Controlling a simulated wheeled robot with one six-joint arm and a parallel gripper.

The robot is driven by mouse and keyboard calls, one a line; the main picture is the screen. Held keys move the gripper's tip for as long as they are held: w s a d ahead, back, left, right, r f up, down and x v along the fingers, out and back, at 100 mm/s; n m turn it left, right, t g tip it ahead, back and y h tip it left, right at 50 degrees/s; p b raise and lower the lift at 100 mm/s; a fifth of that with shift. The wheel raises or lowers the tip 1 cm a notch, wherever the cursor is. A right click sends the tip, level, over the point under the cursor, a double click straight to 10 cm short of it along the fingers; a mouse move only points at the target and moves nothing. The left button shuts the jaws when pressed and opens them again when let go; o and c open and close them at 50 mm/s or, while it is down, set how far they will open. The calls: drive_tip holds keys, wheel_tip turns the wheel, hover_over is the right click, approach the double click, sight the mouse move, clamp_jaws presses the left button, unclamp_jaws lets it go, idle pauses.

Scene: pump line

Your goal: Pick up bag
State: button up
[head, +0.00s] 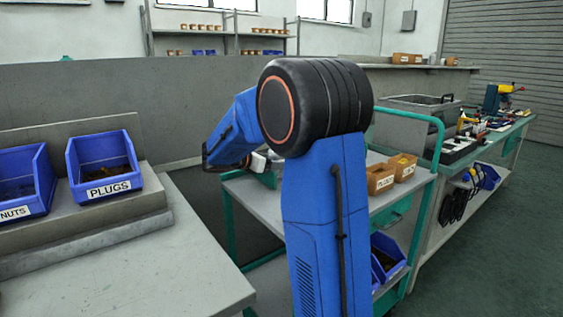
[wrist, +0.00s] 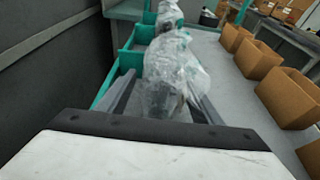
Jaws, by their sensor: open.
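A clear plastic bag (wrist: 172,72) stands in a teal divided rack in the middle of the wrist view. Its contents are too blurred to make out. My gripper (wrist: 162,85) is open, with one finger to the left of this bag and one to the right. The bag's near part lies between the fingers; I cannot tell whether they touch it. A second clear bag (wrist: 170,14) stands farther back in the rack. In the head view my arm covers most of this area, and no bag can be made out there.
The teal rack (wrist: 108,92) sits on a grey cart top (wrist: 222,92). Several brown open boxes (wrist: 292,98) line the right side. A dark wall (wrist: 45,45) runs along the left. In the head view, a blue PLUGS bin (head: 104,190) stands on the left bench (head: 120,270).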

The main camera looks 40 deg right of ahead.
drive_tip(key=c, duration=1.1)
drive_tip(key=shift+c, duration=0.2)
wheel_tip(320, 180, up, 10)
